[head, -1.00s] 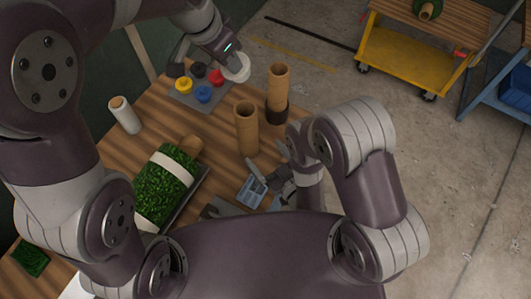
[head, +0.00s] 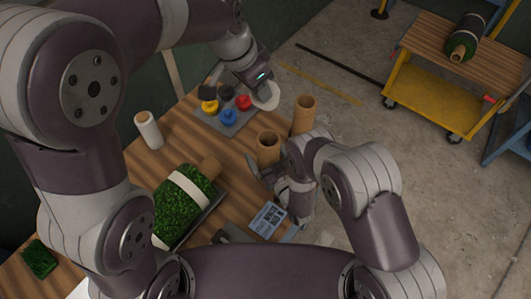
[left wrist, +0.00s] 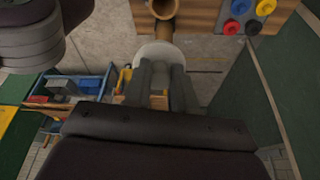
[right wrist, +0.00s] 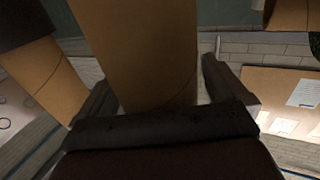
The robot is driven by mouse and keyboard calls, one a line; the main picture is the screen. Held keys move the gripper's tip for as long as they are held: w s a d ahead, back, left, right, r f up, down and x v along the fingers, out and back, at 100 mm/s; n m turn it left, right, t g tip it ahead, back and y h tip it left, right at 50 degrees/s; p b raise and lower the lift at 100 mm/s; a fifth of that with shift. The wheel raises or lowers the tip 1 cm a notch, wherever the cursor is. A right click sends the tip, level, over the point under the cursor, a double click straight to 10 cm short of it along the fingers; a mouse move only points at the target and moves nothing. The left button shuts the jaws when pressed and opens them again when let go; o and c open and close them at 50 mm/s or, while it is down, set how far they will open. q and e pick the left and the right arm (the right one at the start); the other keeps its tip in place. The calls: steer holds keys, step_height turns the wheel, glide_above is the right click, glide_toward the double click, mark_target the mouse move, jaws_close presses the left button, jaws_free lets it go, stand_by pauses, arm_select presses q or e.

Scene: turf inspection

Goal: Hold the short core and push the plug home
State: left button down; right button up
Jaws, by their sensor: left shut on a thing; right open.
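The white plug (head: 266,97) is held in my left gripper (head: 262,86), above the bench's far edge; it also shows between the fingers in the left wrist view (left wrist: 160,53). Two brown tube cores stand on the bench. The nearer plain core (head: 268,148), seemingly the short one, has an open top. The other core (head: 304,114) stands behind it to the right. My right gripper (head: 267,173) is open at the nearer core. In the right wrist view that core (right wrist: 145,45) stands between the spread fingers; contact is unclear. My right arm hides the cores' lower parts.
A grey tray (head: 233,129) with yellow, black, red and blue plugs lies left of the white plug. A white roll (head: 149,130), a turf roll (head: 180,208) and a label card (head: 266,217) are on the bench. A yellow cart (head: 430,95) stands at right on open floor.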

steer(key=c, duration=1.2)
arm_select(q)
steer(key=shift+a, duration=0.1)
steer(key=shift+f, duration=0.1)
steer(key=shift+f, duration=6.55)
arm_select(e)
steer(key=shift+s+f, duration=0.1)
steer(key=shift+f, duration=0.05)
arm_select(q)
steer(key=shift+w+d+n+g+y, duration=0.4)
steer(key=shift+d+n+g+y, duration=0.15)
steer(key=shift+n+g+y, duration=0.15)
steer(key=shift+w+d+n+g+y, duration=0.4)
steer(key=shift+d+n+g+y, duration=0.2)
steer(key=shift+n+y, duration=0.15)
